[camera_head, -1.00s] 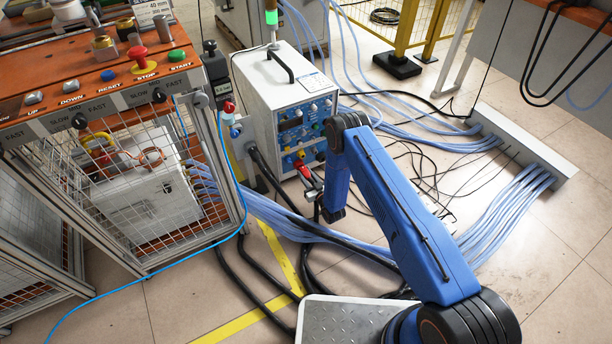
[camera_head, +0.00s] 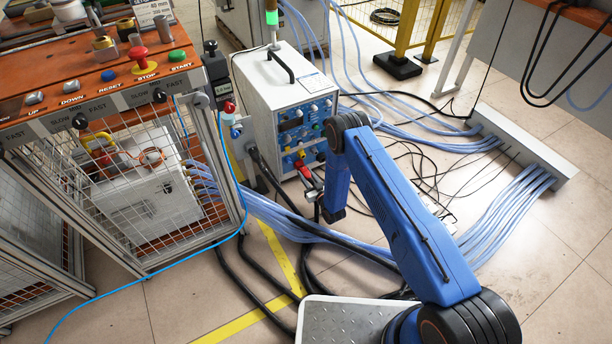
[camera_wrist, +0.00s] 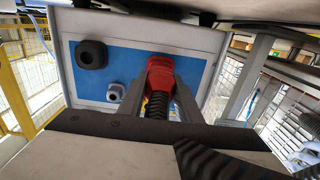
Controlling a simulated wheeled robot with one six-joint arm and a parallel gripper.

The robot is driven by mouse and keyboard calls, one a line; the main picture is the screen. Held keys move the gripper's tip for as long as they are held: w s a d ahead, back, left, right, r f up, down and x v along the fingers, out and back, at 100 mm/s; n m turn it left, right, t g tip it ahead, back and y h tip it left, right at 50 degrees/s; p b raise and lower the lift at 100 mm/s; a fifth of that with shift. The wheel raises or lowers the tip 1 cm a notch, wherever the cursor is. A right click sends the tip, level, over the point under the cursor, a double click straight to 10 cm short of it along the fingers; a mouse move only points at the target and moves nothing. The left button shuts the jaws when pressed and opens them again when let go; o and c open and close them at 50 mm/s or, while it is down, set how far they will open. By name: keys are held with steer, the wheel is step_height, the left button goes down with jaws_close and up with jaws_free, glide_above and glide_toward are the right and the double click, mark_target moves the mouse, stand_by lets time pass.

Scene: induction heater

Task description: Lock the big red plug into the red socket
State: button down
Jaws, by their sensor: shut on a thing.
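The big red plug (camera_wrist: 160,66) is between the two grey fingers of my gripper (camera_wrist: 161,88) in the wrist view. A black ribbed cable (camera_wrist: 156,105) comes out of its near end. The plug is in front of the blue panel (camera_wrist: 120,70) of a white cabinet and looks lined up with it. The red socket cannot be told apart from the plug here, so I cannot tell how far in the plug is or whether it is locked. In the head view, my gripper (camera_head: 313,190) is low at the cabinet's front, partly hidden by my blue arm.
On the panel, a black round connector (camera_wrist: 91,54) and a smaller grey connector (camera_wrist: 115,92) sit left of the plug. The white cabinet (camera_head: 265,95) stands beside a caged bench (camera_head: 150,200). Thick black cables (camera_head: 265,265) and blue hoses (camera_head: 300,225) cross the floor.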

steer(key=shift+w+a, duration=0.4)
steer(key=shift+w, duration=0.15)
stand_by(0.5)
steer(key=shift+m, duration=0.8)
steer(key=shift+m, duration=0.9)
steer(key=shift+w+m, duration=0.1)
steer(key=shift+m, duration=0.7)
